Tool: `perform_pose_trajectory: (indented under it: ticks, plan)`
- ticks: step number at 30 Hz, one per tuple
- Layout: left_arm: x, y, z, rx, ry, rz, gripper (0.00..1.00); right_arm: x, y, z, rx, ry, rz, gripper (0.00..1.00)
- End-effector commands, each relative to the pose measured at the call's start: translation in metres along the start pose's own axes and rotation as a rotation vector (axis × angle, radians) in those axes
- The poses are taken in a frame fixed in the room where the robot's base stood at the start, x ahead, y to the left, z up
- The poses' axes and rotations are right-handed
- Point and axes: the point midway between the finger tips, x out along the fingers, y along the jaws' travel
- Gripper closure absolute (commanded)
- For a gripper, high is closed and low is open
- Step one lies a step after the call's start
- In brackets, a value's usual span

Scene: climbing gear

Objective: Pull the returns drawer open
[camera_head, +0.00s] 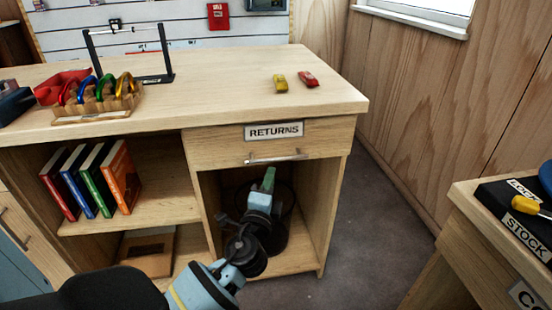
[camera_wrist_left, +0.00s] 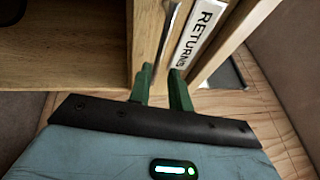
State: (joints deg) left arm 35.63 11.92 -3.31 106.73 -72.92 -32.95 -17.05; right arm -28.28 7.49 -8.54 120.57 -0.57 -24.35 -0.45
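The returns drawer (camera_head: 220,149) is a pale wood front under the counter top. It carries a white RETURNS label (camera_head: 273,131) and a silver bar handle (camera_head: 276,159), and looks shut. My left gripper (camera_head: 268,175) has green fingers and is just below the handle in the head view. In the left wrist view my left gripper (camera_wrist_left: 163,82) has its fingers apart, with nothing seen between them. The handle (camera_wrist_left: 171,28) and the RETURNS label (camera_wrist_left: 200,32) lie ahead of the fingertips there. Whether the fingers touch the handle cannot be told. My right gripper is out of view.
The counter top (camera_head: 215,85) holds a yellow piece (camera_head: 280,83), a red piece (camera_head: 308,79) and a wooden rack (camera_head: 98,106) of carabiners. Books (camera_head: 90,180) stand on the left shelf. A dark bin (camera_head: 285,225) is under the drawer. Floor (camera_head: 375,220) is clear to the right.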

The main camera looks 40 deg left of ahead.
Motion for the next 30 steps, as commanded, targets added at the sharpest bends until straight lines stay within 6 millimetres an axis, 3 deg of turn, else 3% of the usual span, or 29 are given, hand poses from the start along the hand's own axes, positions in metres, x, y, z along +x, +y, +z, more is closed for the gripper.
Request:
perform_pose_trajectory:
  ticks: [5, 18, 30]
  plan:
    - [0.013, -0.001, 0.0, 0.0, 0.0, -0.002, 0.8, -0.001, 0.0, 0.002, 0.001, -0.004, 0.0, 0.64]
    - [0.07, 0.001, 0.0, -0.003, 0.001, 0.001, 0.8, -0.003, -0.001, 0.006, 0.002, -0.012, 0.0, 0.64]
    - [0.077, 0.001, 0.0, -0.003, 0.001, 0.002, 0.8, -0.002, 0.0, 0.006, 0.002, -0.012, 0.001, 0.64]
